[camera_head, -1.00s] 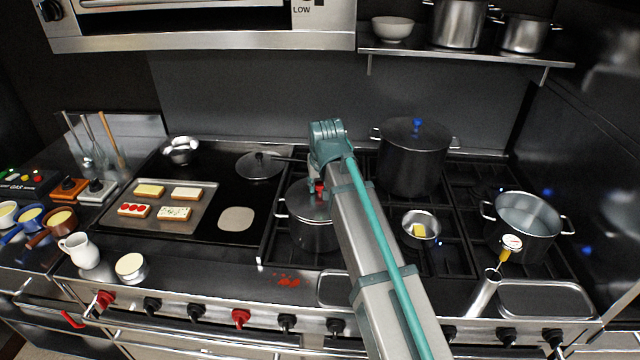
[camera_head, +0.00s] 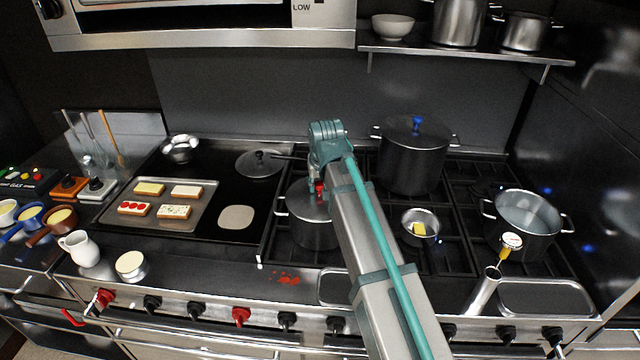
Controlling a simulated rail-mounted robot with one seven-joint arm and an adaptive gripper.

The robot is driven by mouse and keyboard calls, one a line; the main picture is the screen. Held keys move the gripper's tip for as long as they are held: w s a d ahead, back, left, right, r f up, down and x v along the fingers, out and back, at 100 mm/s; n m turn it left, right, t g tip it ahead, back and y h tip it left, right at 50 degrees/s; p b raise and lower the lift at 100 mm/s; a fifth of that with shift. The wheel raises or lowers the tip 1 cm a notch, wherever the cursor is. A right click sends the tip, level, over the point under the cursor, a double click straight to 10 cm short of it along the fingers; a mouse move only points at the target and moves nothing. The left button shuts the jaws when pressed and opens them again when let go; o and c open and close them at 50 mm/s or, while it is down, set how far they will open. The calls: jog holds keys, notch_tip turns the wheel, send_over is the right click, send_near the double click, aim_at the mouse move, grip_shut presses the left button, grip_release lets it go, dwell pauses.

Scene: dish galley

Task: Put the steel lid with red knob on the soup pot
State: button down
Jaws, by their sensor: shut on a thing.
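The steel lid (camera_head: 302,200) with its red knob (camera_head: 320,187) is on top of a steel pot (camera_head: 308,232) at the front left of the burners. It looks level on the pot's rim, but my arm covers its right part. My gripper (camera_head: 319,183) is above the lid and shut on the red knob; its fingertips are mostly hidden by my arm. The open pot (camera_head: 524,222) at the right holds clear-looking liquid. A tall dark pot (camera_head: 412,160) behind has a lid with a blue knob (camera_head: 417,123).
A small pan (camera_head: 421,226) with a yellow piece is just right of my arm. A tray (camera_head: 205,212) of toasts lies on the griddle at left, with a loose glass-like lid (camera_head: 259,163) behind. A shelf (camera_head: 470,55) with pots hangs above.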

jog(key=shift+f, duration=0.15)
dwell(0.7)
jog(key=c, duration=0.7)
grip_release()
jog(key=o, duration=0.5)
jog(key=shift+c, duration=0.2)
jog(key=shift+r+p, duration=2.25)
jog(key=shift+r, duration=1.25)
